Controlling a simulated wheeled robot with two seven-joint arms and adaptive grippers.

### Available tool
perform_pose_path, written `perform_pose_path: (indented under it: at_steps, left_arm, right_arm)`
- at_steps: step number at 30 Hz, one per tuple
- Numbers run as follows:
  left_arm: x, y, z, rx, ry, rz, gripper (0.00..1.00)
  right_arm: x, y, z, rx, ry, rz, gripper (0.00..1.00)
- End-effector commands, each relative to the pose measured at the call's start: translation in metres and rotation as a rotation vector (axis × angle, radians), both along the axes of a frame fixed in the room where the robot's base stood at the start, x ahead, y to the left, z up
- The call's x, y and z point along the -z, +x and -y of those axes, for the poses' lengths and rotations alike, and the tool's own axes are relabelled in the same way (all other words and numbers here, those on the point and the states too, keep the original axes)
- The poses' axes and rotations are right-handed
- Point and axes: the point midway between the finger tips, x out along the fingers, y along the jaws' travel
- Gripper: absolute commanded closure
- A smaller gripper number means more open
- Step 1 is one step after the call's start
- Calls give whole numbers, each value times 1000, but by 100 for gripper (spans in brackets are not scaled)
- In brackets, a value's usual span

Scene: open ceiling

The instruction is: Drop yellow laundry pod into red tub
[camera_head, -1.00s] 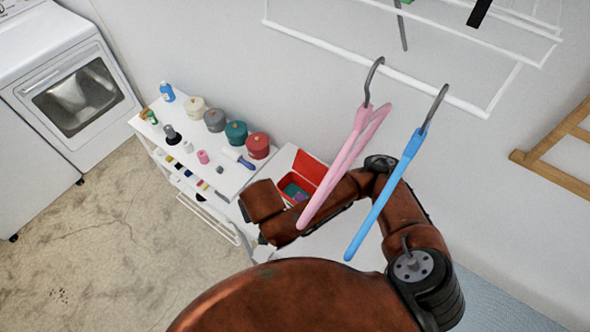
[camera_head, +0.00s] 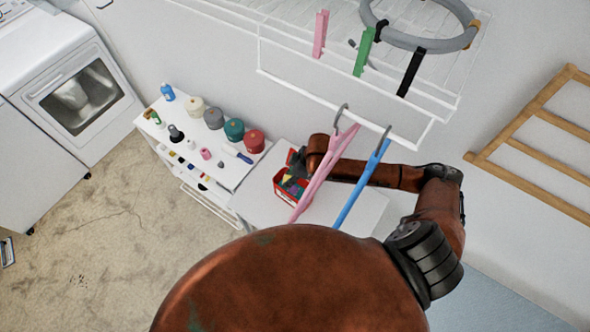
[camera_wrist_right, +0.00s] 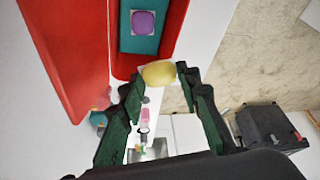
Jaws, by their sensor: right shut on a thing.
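The red tub (camera_head: 291,194) stands on the white surface below the hangers, with its red lid raised. In the right wrist view its red wall (camera_wrist_right: 120,40) surrounds a teal pod (camera_wrist_right: 128,43) with a purple centre. My right gripper (camera_head: 298,160) is at the tub's back side, its fingers small and dark in the head view. In the right wrist view the gripper (camera_wrist_right: 160,82) is shut on the yellow laundry pod (camera_wrist_right: 158,72), which overlaps the tub's end edge in the picture. Its height above the tub is unclear. My left gripper is out of view.
A pink hanger (camera_head: 322,178) and a blue hanger (camera_head: 362,184) hang in front of my right forearm. A white cart (camera_head: 190,135) with jars and small items stands left of the tub. A wire rack (camera_head: 345,103) is above. A washer (camera_head: 75,90) is far left.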

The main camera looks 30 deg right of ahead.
Motion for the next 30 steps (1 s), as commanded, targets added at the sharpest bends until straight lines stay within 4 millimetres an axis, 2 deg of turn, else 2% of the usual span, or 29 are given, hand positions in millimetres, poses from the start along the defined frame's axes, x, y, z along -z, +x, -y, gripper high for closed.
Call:
perform_pose_path:
  at_steps: [1,4,12,26,30]
  left_arm:
    - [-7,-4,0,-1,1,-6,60]
    - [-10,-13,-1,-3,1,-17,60]
    - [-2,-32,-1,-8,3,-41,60]
    - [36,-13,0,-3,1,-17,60]
    - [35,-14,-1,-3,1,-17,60]
  right_arm:
    - [-2,0,9,-13,-2,-2,84]
    - [1,0,19,-43,-1,-1,84]
    - [9,0,23,-58,0,0,84]
    - [39,0,22,-59,-1,1,84]
    - [47,0,23,-57,-1,-1,84]
